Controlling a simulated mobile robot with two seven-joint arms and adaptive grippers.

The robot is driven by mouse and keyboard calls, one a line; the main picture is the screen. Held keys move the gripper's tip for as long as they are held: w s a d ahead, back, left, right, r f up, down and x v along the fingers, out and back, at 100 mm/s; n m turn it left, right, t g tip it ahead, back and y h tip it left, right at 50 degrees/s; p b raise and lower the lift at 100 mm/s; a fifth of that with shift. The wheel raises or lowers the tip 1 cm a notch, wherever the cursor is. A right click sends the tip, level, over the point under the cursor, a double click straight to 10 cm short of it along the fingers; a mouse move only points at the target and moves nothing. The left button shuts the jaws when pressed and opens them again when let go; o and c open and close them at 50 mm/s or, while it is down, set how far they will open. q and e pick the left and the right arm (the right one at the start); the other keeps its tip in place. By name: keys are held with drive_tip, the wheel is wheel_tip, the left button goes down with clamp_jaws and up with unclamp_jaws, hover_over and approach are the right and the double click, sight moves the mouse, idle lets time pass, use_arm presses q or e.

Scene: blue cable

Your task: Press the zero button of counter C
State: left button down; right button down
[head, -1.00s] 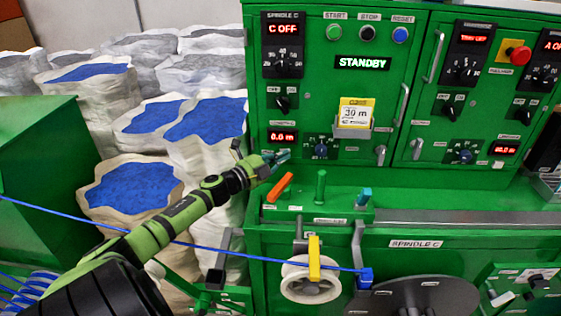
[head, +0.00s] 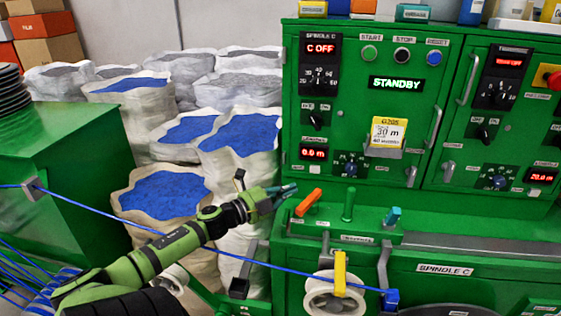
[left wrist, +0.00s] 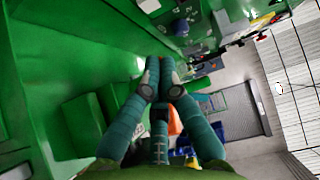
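Counter C's red display (head: 313,153) reads 0.0 m at the lower left of the green machine's panel in the head view. My right gripper is not in view.
The levers on the machine's ledge, orange, green (head: 348,204) and teal (head: 392,217), stand near my left gripper. A blue cable (head: 290,270) runs below it past a white pulley (head: 325,298). White sacks (head: 242,165) stand behind on the left.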

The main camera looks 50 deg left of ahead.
use_arm(q)
drive_tip(key=s, duration=0.2)
drive_tip(key=shift+s+d+r, duration=0.15)
drive_tip(key=shift+s+r, duration=0.05)
drive_tip(key=shift+s, duration=0.2)
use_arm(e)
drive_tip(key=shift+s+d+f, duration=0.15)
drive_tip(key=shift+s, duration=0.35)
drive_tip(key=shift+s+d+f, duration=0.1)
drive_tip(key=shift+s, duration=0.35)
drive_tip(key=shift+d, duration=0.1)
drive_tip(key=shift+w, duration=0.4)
